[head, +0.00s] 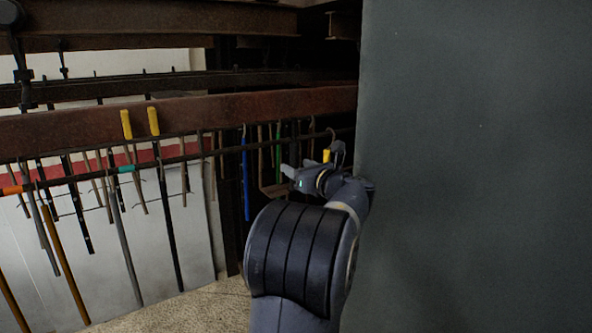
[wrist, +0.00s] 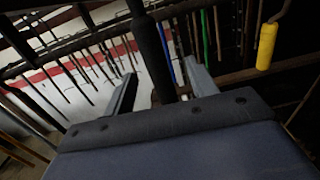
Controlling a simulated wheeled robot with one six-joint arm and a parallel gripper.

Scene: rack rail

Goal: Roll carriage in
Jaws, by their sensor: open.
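My gripper (head: 292,172) is at the rack, right of centre in the head view, near the hanging rods. In the wrist view my gripper (wrist: 160,72) is open, with one grey finger on each side. A thick dark upright bar (wrist: 150,48) runs down between the fingers, and its lower end is hidden behind my gripper body. I cannot tell whether it touches either finger. A yellow grip (wrist: 266,46) on a bent dark hook hangs to the right of the fingers. I cannot make out for certain which part is the carriage.
A long rusty-red beam (head: 220,110) crosses the rack, with dark rails above it. Many rods and tools hang below, including a blue one (head: 245,180). A large grey panel (head: 475,170) fills the right side, close to my arm. Some speckled floor (head: 190,312) is clear below.

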